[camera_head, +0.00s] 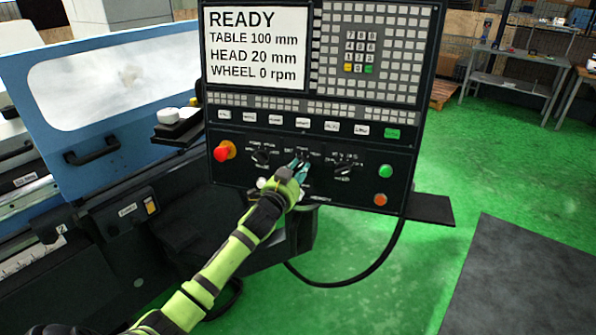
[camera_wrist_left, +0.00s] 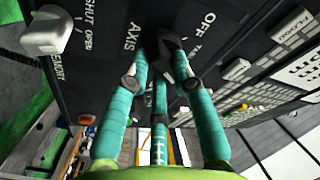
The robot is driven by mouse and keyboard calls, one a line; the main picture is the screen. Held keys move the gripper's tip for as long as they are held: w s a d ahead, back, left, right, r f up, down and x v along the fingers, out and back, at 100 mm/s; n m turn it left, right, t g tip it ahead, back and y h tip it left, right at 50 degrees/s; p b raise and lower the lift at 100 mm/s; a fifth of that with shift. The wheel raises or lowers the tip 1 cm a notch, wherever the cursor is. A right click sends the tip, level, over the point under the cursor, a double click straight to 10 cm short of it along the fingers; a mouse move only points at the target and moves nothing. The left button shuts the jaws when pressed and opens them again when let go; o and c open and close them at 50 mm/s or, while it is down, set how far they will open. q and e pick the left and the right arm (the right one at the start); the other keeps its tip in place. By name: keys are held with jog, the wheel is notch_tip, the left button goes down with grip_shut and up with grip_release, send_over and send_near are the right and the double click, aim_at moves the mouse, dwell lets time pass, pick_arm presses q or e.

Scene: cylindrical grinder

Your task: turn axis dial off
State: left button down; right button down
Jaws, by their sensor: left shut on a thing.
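The axis dial (camera_head: 303,155) is a black knob in the middle of the lower row of the control panel. It shows in the wrist view (camera_wrist_left: 169,48) between the printed words AXIS and OFF. My left gripper (camera_head: 299,169) reaches up to it from below. In the wrist view its teal fingers (camera_wrist_left: 161,72) are closed around the black knob. The fingers cover part of the dial, and I cannot tell which label its pointer faces. My right gripper is not in view.
A red emergency button (camera_head: 223,151) and another black dial (camera_head: 261,156) are to the left. A third dial (camera_head: 343,168), a green button (camera_head: 385,171) and an orange button (camera_head: 380,199) are to the right. The screen (camera_head: 256,47) reads READY.

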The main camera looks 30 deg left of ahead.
pick_arm(q)
jog(key=n+y+b, duration=0.1)
jog(key=n, duration=0.3)
jog(key=shift+d+n, duration=0.15)
jog(key=shift+n, duration=0.15)
jog(key=n+y+b, duration=0.1)
jog(key=n, duration=0.3)
jog(key=shift+y, duration=0.3)
jog(key=n, duration=0.2)
jog(key=n+y, duration=0.1)
jog(key=n, duration=0.1)
jog(key=shift+w+d+r+n+g, duration=0.1)
jog(key=shift+r+n+g, duration=0.1)
jog(key=shift+n+g, duration=0.2)
jog(key=n+y+p, duration=0.1)
jog(key=n+p, duration=0.1)
jog(key=n, duration=0.3)
jog(key=shift+r+g, duration=0.1)
jog(key=shift+g, duration=0.3)
jog(key=shift+n, duration=0.4)
jog(key=c, duration=1)
grip_release()
jog(key=shift+c, duration=0.2)
jog(key=shift+r, duration=0.1)
